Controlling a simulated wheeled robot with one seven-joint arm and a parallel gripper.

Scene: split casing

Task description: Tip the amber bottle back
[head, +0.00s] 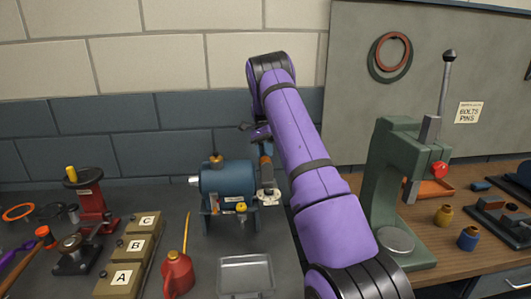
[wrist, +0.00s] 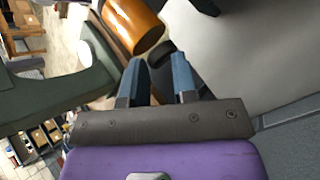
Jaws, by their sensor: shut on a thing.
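The amber bottle (wrist: 136,24) shows in the wrist view as a glossy orange-amber cylinder just beyond my fingertips, lying at a slant across the picture. My gripper (wrist: 159,76) has its two blue fingers closed on it; the part between the fingertips is dark and hard to make out. In the head view my gripper (head: 264,148) is small and partly hidden by my purple arm. A narrow amber part of the bottle (head: 265,160) shows below it, beside the right end of the blue casing (head: 226,184). The bottle's mouth cannot be made out.
A green press (head: 388,180) stands to the right of my arm. A red oil can (head: 177,273), a grey tray (head: 245,275) and blocks marked A, B and C (head: 122,277) stand in front and left. The grey wall is close behind.

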